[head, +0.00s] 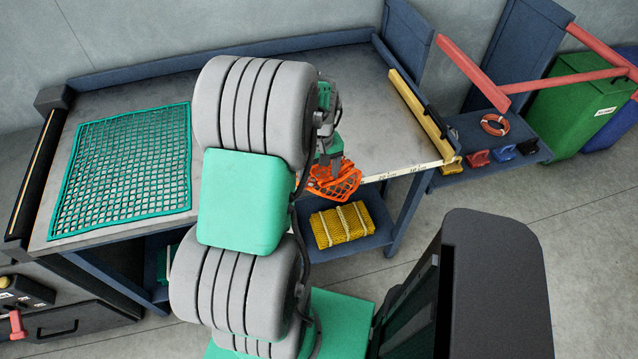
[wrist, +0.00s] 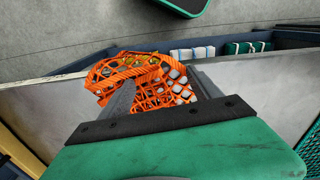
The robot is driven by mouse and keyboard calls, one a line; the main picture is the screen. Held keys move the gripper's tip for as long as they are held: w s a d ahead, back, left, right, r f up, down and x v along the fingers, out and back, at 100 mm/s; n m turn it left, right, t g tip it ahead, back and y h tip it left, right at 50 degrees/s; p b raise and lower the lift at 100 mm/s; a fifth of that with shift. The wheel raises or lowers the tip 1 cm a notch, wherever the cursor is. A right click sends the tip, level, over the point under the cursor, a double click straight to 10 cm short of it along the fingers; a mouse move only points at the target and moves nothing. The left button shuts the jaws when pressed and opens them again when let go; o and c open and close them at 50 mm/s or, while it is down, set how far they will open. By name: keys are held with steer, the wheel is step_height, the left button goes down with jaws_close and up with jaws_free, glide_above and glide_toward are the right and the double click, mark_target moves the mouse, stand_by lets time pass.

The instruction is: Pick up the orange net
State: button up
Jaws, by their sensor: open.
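The orange net (head: 338,183) is a bunched mesh at the table's front edge in the head view. It seems to hang partly over that edge. My gripper (head: 325,158) is right above it, pointing down, and hides part of it. In the wrist view the net (wrist: 125,70) lies at the fingers of my gripper (wrist: 165,78). The fingers are apart, with mesh showing between them and beyond the left finger. I cannot tell whether they touch it.
A green net (head: 125,168) lies flat on the table (head: 365,110) at left. A yellow folded net (head: 342,225) lies on the lower shelf. A yellow ruler-like bar (head: 420,112) lines the table's right end. A dark cabinet-like block (head: 490,270) stands in front at right.

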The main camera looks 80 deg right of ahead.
steer(key=c, duration=1.4)
steer(key=shift+c, duration=0.7)
step_height(320, 180, up, 12)
steer(key=p, duration=0.8)
steer(key=shift+r+p, duration=0.1)
steer(key=shift+p, duration=0.25)
jaws_close()
step_height(320, 180, up, 9)
steer(key=p, duration=0.2)
steer(key=shift+p, duration=0.3)
